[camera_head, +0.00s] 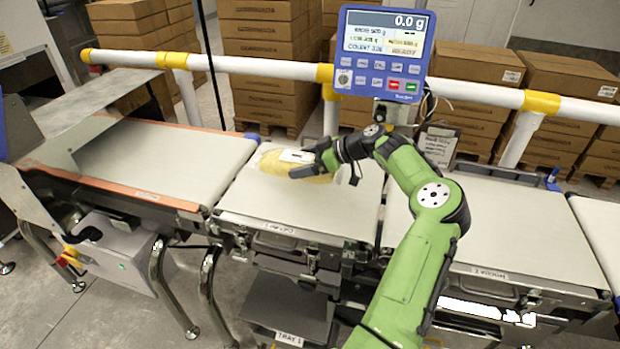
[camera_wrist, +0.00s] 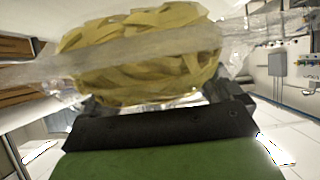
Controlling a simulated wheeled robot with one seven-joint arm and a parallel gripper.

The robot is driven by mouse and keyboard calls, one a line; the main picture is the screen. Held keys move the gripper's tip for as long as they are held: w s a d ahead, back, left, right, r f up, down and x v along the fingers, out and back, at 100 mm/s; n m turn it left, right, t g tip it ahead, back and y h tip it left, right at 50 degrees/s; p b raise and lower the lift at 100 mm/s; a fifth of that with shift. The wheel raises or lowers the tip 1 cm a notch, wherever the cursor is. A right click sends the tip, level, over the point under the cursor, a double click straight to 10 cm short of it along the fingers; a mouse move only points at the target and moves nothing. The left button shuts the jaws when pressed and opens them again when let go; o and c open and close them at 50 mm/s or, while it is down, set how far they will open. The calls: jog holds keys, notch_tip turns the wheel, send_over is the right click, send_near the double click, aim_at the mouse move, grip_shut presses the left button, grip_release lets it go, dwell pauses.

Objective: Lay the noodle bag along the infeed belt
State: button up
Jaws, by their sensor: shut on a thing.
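The noodle bag (camera_head: 272,165), clear plastic around yellow noodles with a white label, is in my gripper (camera_head: 306,164). In the head view it appears over the left part of the middle belt section (camera_head: 335,212); I cannot tell how high. In the wrist view the bag (camera_wrist: 140,50) fills the upper picture, lying across my gripper (camera_wrist: 165,104), with clear ends reaching out both sides. The fingers are shut on it, and their tips are mostly hidden by the bag. A long belt (camera_head: 170,152) with an orange edge is to the left.
A display (camera_head: 384,55) reading 0.0 g stands on a post behind the middle section. A white rail (camera_head: 265,68) with yellow joints runs behind the belts. Another belt section (camera_head: 515,228) lies to the right, empty. Stacked cartons (camera_head: 262,30) are beyond the rail.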

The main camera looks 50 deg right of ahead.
notch_tip(320, 180, down, 5)
jog(key=shift+w+f+b, duration=0.1)
jog(key=shift+b, duration=0.4)
